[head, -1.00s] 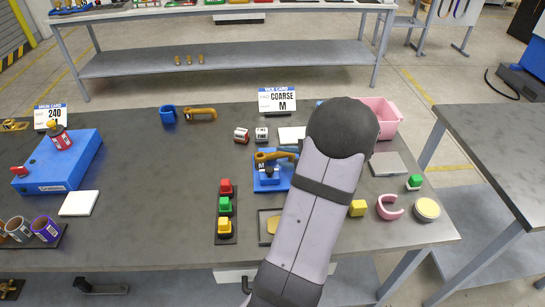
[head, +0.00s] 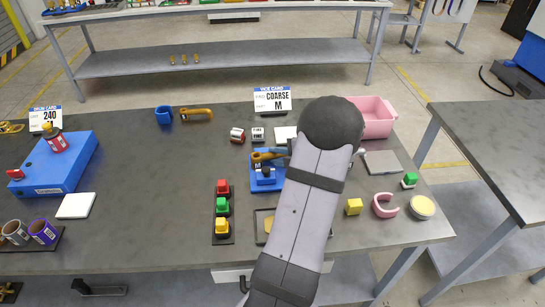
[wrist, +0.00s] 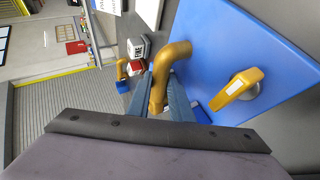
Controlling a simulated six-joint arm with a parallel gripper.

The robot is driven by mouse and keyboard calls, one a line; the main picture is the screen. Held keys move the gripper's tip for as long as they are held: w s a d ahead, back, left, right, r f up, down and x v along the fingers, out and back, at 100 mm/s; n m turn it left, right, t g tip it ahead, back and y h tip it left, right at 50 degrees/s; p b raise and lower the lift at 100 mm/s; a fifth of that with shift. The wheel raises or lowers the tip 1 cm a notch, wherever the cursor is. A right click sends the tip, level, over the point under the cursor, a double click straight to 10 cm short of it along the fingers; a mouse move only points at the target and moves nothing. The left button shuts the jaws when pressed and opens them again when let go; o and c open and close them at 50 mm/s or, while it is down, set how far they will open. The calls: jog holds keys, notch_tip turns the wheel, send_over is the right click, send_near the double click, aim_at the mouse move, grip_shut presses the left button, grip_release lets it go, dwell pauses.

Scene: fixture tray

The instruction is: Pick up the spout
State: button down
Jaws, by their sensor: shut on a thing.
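The spout (wrist: 163,74) is a gold-brown bent tube in the wrist view, with its curved end towards the blue plate. My gripper (wrist: 159,96) has its blue-grey fingers shut on the spout's straight part. In the head view the spout (head: 261,156) shows above the blue fixture (head: 258,184), partly hidden by my arm. My gripper is mostly hidden there behind my arm. I cannot tell whether the spout still touches the fixture.
A yellow handle (wrist: 240,88) stands on the blue plate beside the spout. Another gold bent piece (head: 197,113) lies by a blue ring (head: 163,115). The table's left middle is clear.

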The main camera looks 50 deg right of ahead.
notch_tip(320, 180, up, 10)
dwell(0.6)
